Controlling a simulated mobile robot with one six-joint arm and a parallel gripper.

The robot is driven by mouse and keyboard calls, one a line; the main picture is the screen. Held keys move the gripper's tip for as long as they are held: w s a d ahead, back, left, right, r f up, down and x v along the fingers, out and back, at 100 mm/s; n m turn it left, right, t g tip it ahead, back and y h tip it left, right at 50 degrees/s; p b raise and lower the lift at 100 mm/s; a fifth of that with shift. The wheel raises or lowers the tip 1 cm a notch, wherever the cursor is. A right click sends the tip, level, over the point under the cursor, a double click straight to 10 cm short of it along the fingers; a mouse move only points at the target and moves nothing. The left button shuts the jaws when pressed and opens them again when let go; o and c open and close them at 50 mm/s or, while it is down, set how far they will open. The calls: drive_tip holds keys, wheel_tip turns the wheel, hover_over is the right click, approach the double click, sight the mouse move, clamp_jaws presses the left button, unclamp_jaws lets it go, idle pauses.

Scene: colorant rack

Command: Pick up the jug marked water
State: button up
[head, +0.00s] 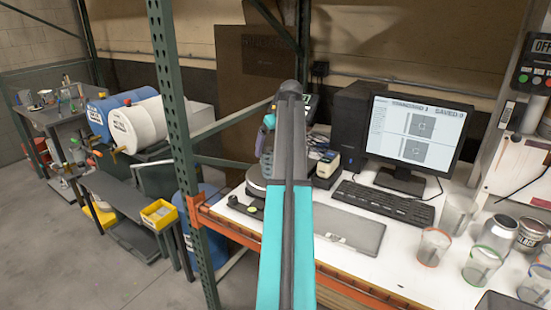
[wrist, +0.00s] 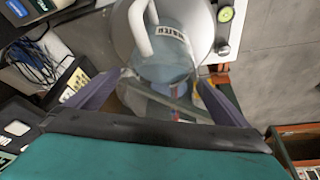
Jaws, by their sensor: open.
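A clear jug (wrist: 176,66) with a white handle (wrist: 140,28) shows at the top middle of the wrist view. Its small label (wrist: 172,33) is tilted and hard to read, but looks like "WATER". My gripper (wrist: 160,84) is open, its two purple fingers spread on the left and right of the lower part of the jug. I cannot tell whether either finger touches it. In the head view my gripper (head: 268,122) is partly hidden behind my arm, and I cannot make out the jug there.
The white bench (head: 405,270) holds a monitor (head: 418,135), a keyboard (head: 384,203) and several clear beakers (head: 433,246) at right. A green rack post (head: 178,130) stands left of my arm. A round scale (head: 258,184) sits near my gripper. Drums (head: 135,125) lie farther left.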

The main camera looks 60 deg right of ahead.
drive_tip(key=shift+p+x, duration=0.3)
drive_tip(key=shift+x, duration=0.9)
drive_tip(key=c, duration=1.4)
drive_tip(key=shift+r, duration=0.3)
drive_tip(key=shift+c, duration=0.3)
drive_tip(key=shift+r+b, duration=0.85)
drive_tip(key=shift+r, duration=0.65)
drive_tip(key=s+a+r+b, duration=0.1)
drive_tip(key=s+a+b, duration=0.3)
drive_tip(key=s+a, duration=0.6)
drive_tip(key=shift+s+a+r, duration=0.2)
drive_tip(key=shift+a, duration=0.8)
